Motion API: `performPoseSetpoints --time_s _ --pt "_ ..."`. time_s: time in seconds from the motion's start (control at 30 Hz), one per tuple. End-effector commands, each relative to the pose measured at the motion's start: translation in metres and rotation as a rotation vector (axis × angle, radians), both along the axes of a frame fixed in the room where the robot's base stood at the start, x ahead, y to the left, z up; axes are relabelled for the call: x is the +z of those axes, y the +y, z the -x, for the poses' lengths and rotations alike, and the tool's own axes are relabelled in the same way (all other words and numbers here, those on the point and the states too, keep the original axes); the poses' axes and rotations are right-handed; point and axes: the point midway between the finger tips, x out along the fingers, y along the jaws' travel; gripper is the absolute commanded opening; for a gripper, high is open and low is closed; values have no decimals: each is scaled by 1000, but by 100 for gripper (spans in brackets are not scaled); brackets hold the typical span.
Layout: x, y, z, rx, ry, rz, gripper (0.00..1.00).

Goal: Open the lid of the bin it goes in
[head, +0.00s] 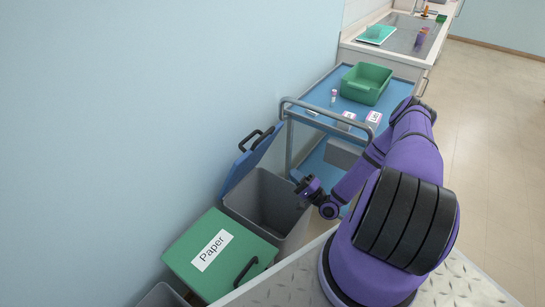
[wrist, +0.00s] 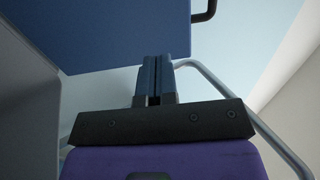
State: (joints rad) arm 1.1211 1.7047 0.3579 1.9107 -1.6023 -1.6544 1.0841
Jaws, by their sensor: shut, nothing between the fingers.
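A grey bin (head: 283,222) stands against the wall with its blue lid (head: 249,160) raised and leaning back toward the wall. The lid has a dark handle (head: 257,137) at its upper edge. My gripper (head: 299,184) is above the right edge of the open bin, apart from the lid in the head view. In the wrist view the blue lid (wrist: 110,30) fills the upper left, with part of its handle (wrist: 205,10) at the top. My gripper's fingers (wrist: 152,62) are shut together and empty, pointing toward the lid; I cannot tell the exact gap.
A bin with a closed green lid (head: 205,262) labelled "Paper" stands in front of the open bin. Behind is a blue-shelved trolley (head: 312,92) with a green tub (head: 366,83) and small boxes; its rail (head: 340,115) is close to the lid. Floor at right (head: 500,140) is clear.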

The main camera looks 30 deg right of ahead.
Motion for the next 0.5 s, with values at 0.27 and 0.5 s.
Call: performPoseSetpoints --time_s 0.27,0.5 --pt "19 15 -36 2 -1 2 0" --pt "38 30 -74 2 0 2 0"
